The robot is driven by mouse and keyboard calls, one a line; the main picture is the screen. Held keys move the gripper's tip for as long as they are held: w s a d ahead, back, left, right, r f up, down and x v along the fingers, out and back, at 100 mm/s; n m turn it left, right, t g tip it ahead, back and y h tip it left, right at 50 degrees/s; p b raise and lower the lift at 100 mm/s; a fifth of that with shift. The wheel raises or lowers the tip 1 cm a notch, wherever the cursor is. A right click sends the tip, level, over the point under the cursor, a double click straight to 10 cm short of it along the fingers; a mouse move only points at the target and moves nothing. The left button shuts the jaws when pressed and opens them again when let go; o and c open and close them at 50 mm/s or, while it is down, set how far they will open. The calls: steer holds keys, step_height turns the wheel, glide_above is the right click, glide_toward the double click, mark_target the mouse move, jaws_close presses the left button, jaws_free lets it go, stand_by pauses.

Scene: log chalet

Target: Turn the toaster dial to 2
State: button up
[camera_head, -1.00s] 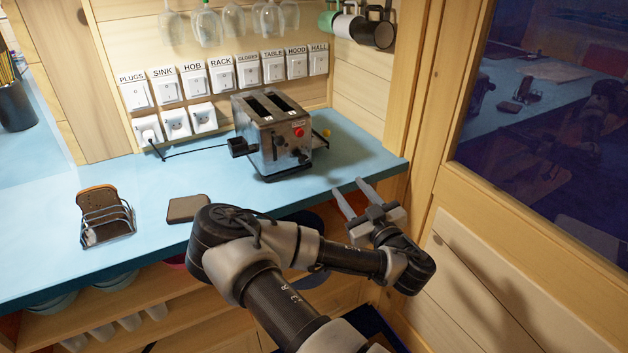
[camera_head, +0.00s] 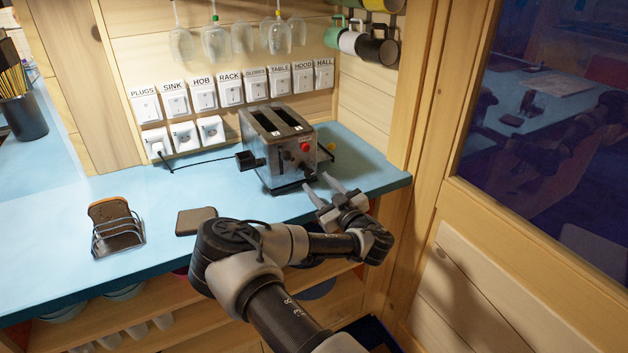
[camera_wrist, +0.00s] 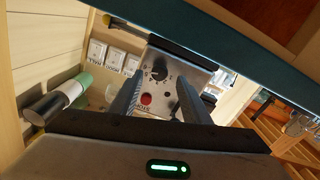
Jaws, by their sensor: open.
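The metal toaster (camera_head: 278,166) stands on the blue counter, with a red button (camera_head: 305,147) on its front face. In the wrist view the toaster face (camera_wrist: 187,68) shows upside down. The black dial (camera_wrist: 160,73), with markings around it, sits between and beyond my fingertips. The red button (camera_wrist: 146,99) shows close to the left finger. My gripper (camera_head: 318,181) is open and empty, just in front of the toaster's lower front; it also shows in the wrist view (camera_wrist: 160,80). The fingers look apart from the dial. I cannot read which number the dial points to.
A black lever (camera_head: 247,160) sticks out at the toaster's left, near a cord. A toast rack (camera_head: 118,238) and a brown slab (camera_head: 196,221) lie on the counter (camera_head: 80,200). Mugs (camera_head: 376,48) hang above right. A wooden wall stands close at right.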

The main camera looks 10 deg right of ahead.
mark_target(310, 176)
steer(key=shift+x, duration=1.85)
steer(key=c, duration=1)
steer(key=shift+c, duration=0.2)
